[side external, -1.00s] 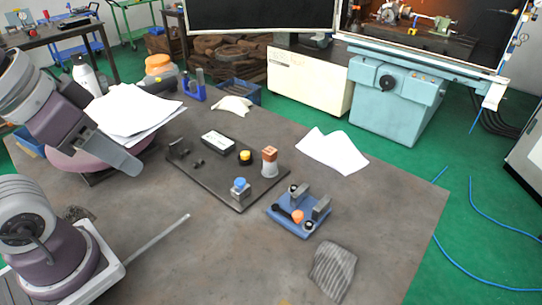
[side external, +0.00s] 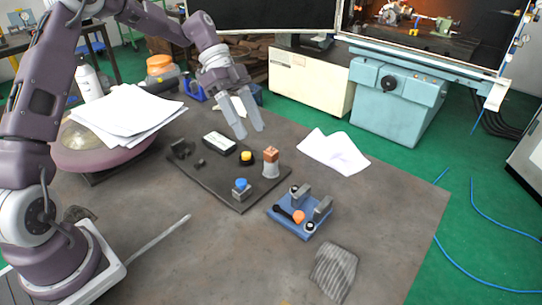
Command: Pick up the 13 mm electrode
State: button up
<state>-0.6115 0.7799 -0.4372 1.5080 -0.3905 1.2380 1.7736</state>
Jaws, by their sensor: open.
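A copper-coloured block on a pale round holder (side external: 271,163) stands upright near the right edge of a dark plate (side external: 218,185). It looks like an electrode, but no size can be read. My gripper (side external: 248,132) is open, its two long grey fingers pointing down. In the picture it appears just above and left of the copper-coloured block, apart from it, with nothing between the fingers. A metal block with a blue top (side external: 241,188) sits at the plate's front. A black piece with a yellow top (side external: 246,157) sits near its middle.
The dark plate also bears a white-topped box (side external: 219,142) and small dark parts. A blue fixture with an orange knob (side external: 298,216) stands to the right. White paper (side external: 332,151) and a ribbed grey piece (side external: 333,269) lie on the table, whose front middle is clear.

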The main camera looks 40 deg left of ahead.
aim_at(269, 150)
jog(key=w+a+f+m+t+h, duration=0.1)
jog(key=w+a+f+m+h, duration=0.1)
jog(key=w+a+f+h, duration=0.25)
jog(key=shift+m+y, duration=0.25)
jog(key=shift+m, duration=0.05)
jog(key=x, duration=0.7)
jog(key=shift+s+d+f, duration=0.1)
jog(key=shift+s+d, duration=0.1)
jog(key=shift+d, duration=0.05)
grip_shut()
